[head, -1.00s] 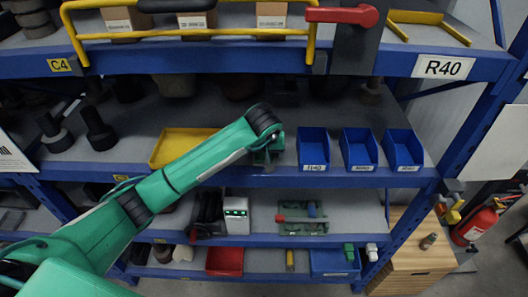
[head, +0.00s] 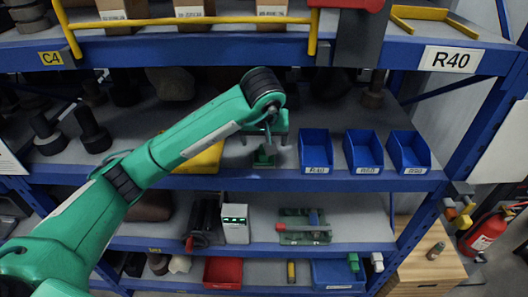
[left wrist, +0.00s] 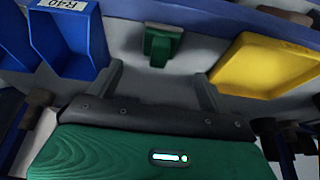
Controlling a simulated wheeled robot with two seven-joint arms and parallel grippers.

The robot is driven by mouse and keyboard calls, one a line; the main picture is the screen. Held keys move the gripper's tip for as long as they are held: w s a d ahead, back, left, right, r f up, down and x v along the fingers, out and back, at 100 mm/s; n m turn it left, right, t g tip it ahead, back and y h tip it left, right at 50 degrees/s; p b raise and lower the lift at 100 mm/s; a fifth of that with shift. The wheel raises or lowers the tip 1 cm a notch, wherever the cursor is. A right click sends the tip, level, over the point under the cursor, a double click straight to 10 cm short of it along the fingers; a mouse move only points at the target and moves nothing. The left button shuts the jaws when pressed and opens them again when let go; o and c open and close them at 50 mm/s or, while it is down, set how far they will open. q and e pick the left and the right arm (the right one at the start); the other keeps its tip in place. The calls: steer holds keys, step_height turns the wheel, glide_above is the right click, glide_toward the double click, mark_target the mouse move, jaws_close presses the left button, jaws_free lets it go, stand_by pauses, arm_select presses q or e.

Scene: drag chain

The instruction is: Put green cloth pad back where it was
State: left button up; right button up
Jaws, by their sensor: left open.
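A small green item (head: 265,156), which I take for the green cloth pad, sits on the middle shelf, left of the blue bins. In the left wrist view the green item (left wrist: 162,44) stands on the grey shelf beyond my fingers, with a folded-looking shape. My left gripper (head: 264,138) is over it in the head view. In the left wrist view my left gripper (left wrist: 160,82) is open, its two fingers wide apart, with nothing between them; the item is apart from the fingertips. My right gripper is not in view.
Blue bins (head: 316,150) stand right of the green item, a yellow tray (head: 205,158) to its left, partly behind my arm. The upper shelf's blue beam (head: 270,49) runs overhead. A green board (head: 304,238) with tools lies on the shelf below.

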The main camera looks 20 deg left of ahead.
arm_select(q)
steer(key=shift+b+v, duration=0.35)
steer(key=shift+v, duration=0.8)
